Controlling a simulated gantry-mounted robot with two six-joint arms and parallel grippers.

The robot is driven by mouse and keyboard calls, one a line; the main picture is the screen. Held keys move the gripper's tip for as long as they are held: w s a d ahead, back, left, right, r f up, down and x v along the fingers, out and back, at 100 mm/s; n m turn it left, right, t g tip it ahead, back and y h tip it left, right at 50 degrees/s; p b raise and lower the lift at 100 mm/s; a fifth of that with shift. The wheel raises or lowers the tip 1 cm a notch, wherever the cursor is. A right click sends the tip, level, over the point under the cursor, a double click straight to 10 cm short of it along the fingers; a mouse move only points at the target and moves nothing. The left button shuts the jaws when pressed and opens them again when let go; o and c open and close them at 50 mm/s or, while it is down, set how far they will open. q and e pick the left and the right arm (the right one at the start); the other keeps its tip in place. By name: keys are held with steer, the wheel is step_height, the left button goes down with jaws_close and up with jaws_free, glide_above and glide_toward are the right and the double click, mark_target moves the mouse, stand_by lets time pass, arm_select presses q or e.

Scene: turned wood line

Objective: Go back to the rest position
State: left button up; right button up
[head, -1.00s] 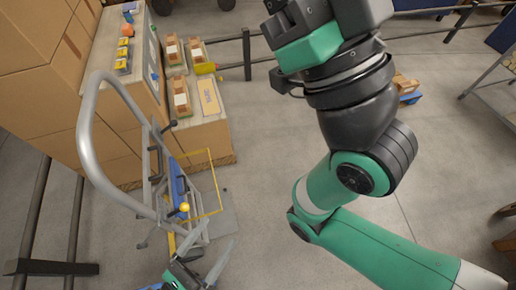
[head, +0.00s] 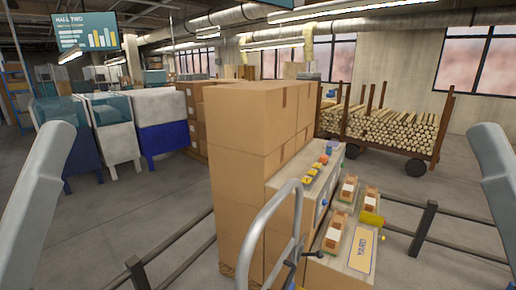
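Neither of my grippers shows in the head view now. Only a grey rounded part of mine stands at the left edge and another at the right edge. I cannot see what either gripper holds. A grey tubular hoop (head: 262,229) rises at the bottom middle, in front of a stack of cardboard boxes (head: 246,150).
Right of the boxes, a bench (head: 302,183) carries small coloured items, and a lower surface holds wooden blocks and a "YARD" sign (head: 362,250). Dark rails (head: 424,230) cross the floor. Blue-and-white bins (head: 115,135) stand left. A log cart (head: 390,128) stands behind.

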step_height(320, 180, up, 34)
steer(key=p, duration=3.1)
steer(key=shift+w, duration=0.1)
